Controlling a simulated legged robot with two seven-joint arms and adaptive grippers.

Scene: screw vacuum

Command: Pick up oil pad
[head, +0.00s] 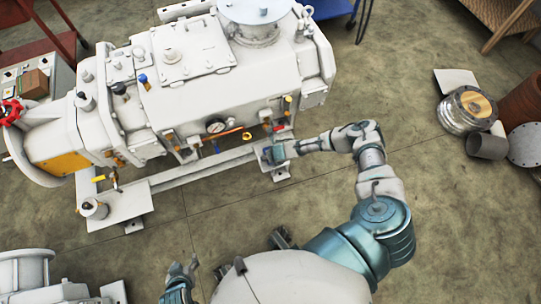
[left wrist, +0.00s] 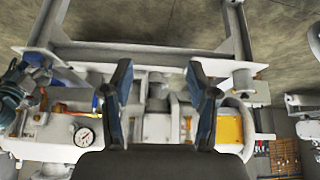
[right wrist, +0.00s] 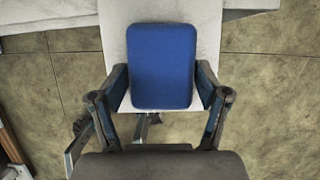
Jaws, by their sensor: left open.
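The oil pad appears as a blue rounded block (right wrist: 162,66) in the right wrist view, lying over a pale plate. My right gripper (right wrist: 163,72) is open, with one finger at each side of the pad; I cannot tell if they touch it. In the head view this gripper (head: 273,153) is at the right end of the machine's base frame, and the pad is mostly hidden there. My left gripper (head: 181,268) is open and empty at the bottom of the head view, well apart from the machine. Its fingers also show in the left wrist view (left wrist: 159,64).
The white vacuum machine (head: 205,80) stands on a base frame (head: 205,172) with valves and a gauge (head: 215,126). Another white machine (head: 25,270) is at lower left. Metal parts (head: 467,110) lie at right. The floor between machine and my body is clear.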

